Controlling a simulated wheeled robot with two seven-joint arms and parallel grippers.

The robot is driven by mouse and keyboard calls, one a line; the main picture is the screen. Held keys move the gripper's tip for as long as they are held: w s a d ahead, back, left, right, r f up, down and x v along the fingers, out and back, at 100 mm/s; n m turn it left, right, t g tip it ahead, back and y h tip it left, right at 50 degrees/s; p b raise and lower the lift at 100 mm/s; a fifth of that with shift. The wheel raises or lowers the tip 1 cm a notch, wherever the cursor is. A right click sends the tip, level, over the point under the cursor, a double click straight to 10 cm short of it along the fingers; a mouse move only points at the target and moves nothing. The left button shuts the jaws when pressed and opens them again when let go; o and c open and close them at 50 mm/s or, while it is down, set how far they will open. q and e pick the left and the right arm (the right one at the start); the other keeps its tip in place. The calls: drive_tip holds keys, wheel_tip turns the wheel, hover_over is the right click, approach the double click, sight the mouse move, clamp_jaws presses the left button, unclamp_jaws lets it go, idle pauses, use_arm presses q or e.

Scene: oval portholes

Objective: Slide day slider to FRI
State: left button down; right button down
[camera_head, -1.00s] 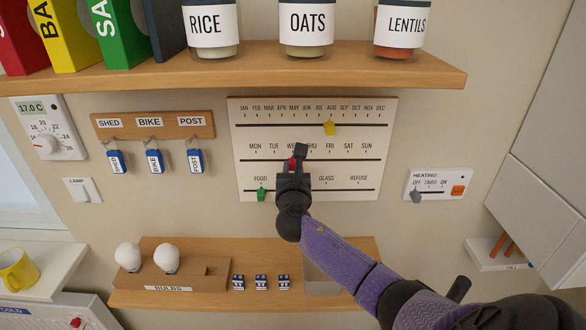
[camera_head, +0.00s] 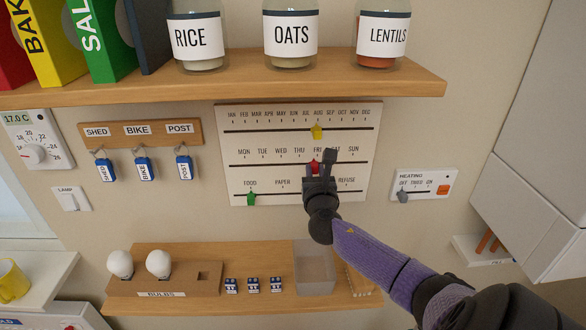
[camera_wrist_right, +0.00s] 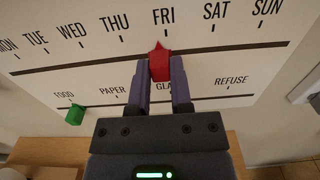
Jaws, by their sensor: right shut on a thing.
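The white slider board (camera_head: 225,180) hangs on the wall with three tracks for month, day and waste type. The red day slider (camera_head: 315,167) sits on the middle track below the FRI label. In the right wrist view the red slider (camera_wrist_right: 159,62) has its pointed tip just under FRI, slightly left of the FRI tick. My right gripper (camera_head: 319,170) is shut on the red slider; its two fingers (camera_wrist_right: 160,85) flank it in the wrist view. My left gripper is not in view.
The yellow month slider (camera_head: 317,132) is on the track above, near AUG. The green slider (camera_head: 251,199) is on the track below, at FOOD. A shelf (camera_head: 230,90) with jars is above, and a lower shelf (camera_head: 200,302) holds bulbs.

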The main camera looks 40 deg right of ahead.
drive_tip(key=shift+s+d+f, duration=0.1)
drive_tip(key=shift+s+d, duration=0.15)
drive_tip(key=shift+d, duration=0.05)
drive_tip(key=c, duration=0.5)
unclamp_jaws()
drive_tip(key=v, duration=1)
